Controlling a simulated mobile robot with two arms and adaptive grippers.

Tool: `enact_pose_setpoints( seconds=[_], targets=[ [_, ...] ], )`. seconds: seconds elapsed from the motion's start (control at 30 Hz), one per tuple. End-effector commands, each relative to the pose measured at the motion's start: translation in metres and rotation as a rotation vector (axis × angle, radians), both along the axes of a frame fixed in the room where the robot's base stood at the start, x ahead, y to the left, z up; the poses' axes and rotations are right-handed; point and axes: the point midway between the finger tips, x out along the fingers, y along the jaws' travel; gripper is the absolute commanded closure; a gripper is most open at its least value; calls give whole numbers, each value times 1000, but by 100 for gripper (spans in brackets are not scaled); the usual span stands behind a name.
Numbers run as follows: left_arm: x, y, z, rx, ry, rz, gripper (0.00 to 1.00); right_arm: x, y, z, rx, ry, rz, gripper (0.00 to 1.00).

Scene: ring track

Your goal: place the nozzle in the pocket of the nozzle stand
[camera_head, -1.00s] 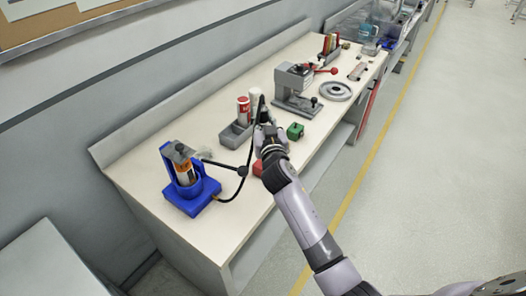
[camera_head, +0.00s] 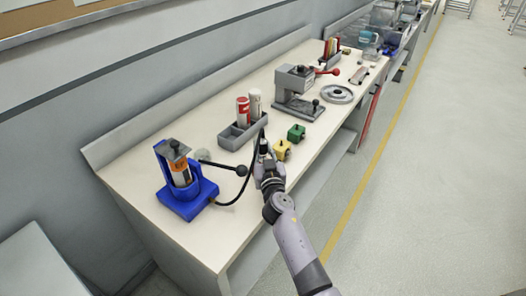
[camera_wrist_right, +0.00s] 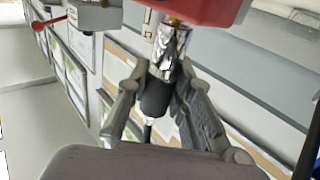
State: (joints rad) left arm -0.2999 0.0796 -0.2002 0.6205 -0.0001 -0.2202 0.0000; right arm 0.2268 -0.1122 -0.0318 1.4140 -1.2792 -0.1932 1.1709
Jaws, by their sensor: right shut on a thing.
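My right gripper (camera_head: 264,165) is shut on the nozzle (camera_head: 263,146), a dark, slim piece standing roughly upright above the bench. In the right wrist view the nozzle (camera_wrist_right: 155,95) has a black body and a shiny metal part, between the two fingers (camera_wrist_right: 152,108). A black hose (camera_head: 238,196) runs from the blue stand (camera_head: 202,196) toward my gripper. The blue stand holds an orange and white canister and has a black ball-ended arm. I cannot tell which part is the nozzle pocket. My left gripper is out of view.
A grey divided tray (camera_head: 236,136) with red and white cans stands behind my gripper. Yellow (camera_head: 282,150) and green (camera_head: 296,132) blocks sit to the right. A grey press (camera_head: 297,88) is farther back. A red body (camera_wrist_right: 205,10) shows in the wrist view. The bench front is clear.

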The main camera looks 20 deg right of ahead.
Motion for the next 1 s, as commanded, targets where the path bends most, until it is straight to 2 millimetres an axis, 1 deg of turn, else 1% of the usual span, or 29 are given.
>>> enact_pose_setpoints(
  seconds=[0.23,0.27,0.53,1.0],
  targets=[
    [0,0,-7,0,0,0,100,0,0,-5,-1,-2,0,100],
    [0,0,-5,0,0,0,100,0,0,-4,-1,-1,0,78],
    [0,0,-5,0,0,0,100,0,0,-4,-1,0,0,60],
    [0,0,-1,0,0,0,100,0,0,-2,-3,0,0,59]
  ],
)
